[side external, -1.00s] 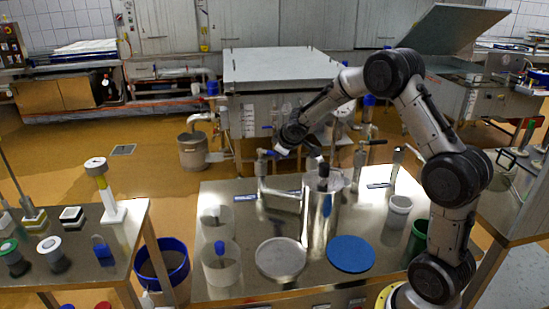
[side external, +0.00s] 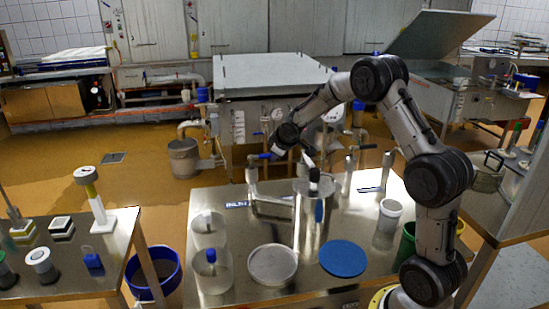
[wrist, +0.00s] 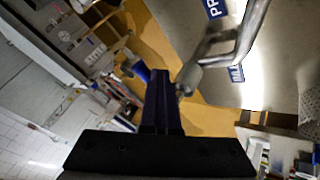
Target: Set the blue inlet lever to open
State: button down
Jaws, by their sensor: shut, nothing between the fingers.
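The blue inlet lever (side external: 258,156) sits on top of an upright metal valve pipe (side external: 252,180) at the back left of the steel table. In the wrist view the blue lever (wrist: 141,70) shows just beyond the fingers, left of the metal valve body (wrist: 190,77). My gripper (side external: 276,153) is at the lever's right end in the side view. In the wrist view its dark fingers (wrist: 160,92) are together and empty, and they overlap the lever's near part. I cannot tell whether they touch it.
A steel vessel (side external: 308,225) stands at the table's middle, joined by a pipe to the valve. More upright valves (side external: 348,172) stand to the right. Clear containers (side external: 209,232), a metal disc (side external: 272,264) and a blue disc (side external: 343,257) lie in front. A blue label (side external: 237,204) is by the valve.

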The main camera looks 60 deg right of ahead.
jog(key=shift+d+r, duration=0.1)
jog(key=shift+d, duration=0.2)
jog(key=s+a+r, duration=0.4)
jog(key=s+r, duration=0.3)
jog(key=s, duration=0.2)
jog(key=s+a+r+n+t+y, duration=0.1)
jog(key=s+a+r, duration=0.2)
jog(key=a+r, duration=0.35)
jog(key=s+a+r+t+y, duration=0.1)
jog(key=s+a+r+t, duration=0.15)
jog(key=a+r, duration=0.35)
jog(key=s+a+f+m+g+y, duration=0.1)
jog(key=s+a+f, duration=0.2)
jog(key=s, duration=0.3)
jog(key=s+a+f+m+g, duration=0.1)
jog(key=s+a+f+g, duration=0.1)
jog(key=s, duration=0.5)
jog(key=s+a+f+g+y, duration=0.1)
jog(key=s+a+f, duration=0.2)
jog(key=s+a, duration=0.2)
jog(key=shift+s+f+m+y, duration=0.3)
jog(key=shift+s+f+m, duration=0.1)
jog(key=shift+s, duration=0.7)
